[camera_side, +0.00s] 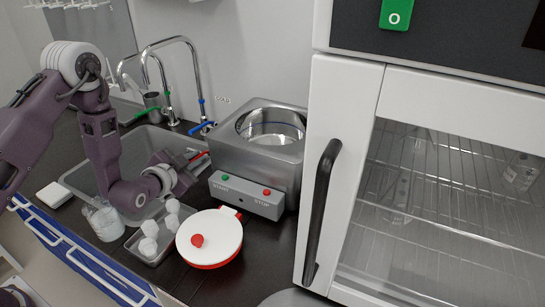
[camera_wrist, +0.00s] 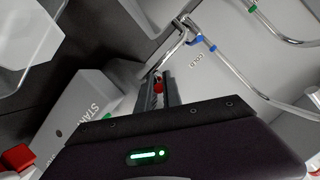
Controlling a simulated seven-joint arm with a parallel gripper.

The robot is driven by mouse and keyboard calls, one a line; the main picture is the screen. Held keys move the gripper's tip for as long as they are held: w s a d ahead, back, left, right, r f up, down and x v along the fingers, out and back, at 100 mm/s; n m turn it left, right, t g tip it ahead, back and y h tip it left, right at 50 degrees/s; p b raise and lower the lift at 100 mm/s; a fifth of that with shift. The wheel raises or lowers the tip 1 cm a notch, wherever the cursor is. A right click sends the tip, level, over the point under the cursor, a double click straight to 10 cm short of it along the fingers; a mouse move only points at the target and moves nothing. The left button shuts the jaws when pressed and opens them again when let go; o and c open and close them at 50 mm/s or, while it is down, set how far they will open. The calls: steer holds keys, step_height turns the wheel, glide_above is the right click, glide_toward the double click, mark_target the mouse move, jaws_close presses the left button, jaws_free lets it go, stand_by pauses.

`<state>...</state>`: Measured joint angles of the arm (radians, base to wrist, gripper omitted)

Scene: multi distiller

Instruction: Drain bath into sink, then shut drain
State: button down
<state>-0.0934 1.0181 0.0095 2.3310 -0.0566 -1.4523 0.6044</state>
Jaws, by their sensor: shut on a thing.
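The bath (camera_side: 225,142) is a silver box with a round steel basin, standing beside the sink (camera_side: 80,178). Its front panel has a green START button and a red STOP button. A red drain handle (camera_side: 198,156) sticks out from the bath's left side, over the sink. My gripper (camera_side: 190,164) is at this handle and shut on it. In the wrist view, the red handle (camera_wrist: 158,87) shows between the fingers of my gripper (camera_wrist: 161,84). The water level and the drain outlet cannot be made out.
A red-rimmed white lid (camera_side: 215,238) and a tray (camera_side: 148,258) of white rounded pieces lie in front. A glass beaker (camera_side: 104,224) stands left of the tray. Taps (camera_side: 196,80) rise behind the sink. A white cabinet (camera_side: 345,130) with a black handle blocks the right.

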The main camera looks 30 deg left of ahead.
steer(key=shift+d+r, duration=0.15)
steer(key=c, duration=1.4)
jaws_free()
steer(key=shift+c, duration=0.2)
steer(key=s+r, duration=0.4)
steer(key=r, duration=0.4)
steer(key=shift+s+d+r+n+y, duration=0.25)
steer(key=shift+s+r+n+y, duration=0.05)
steer(key=shift+r, duration=0.05)
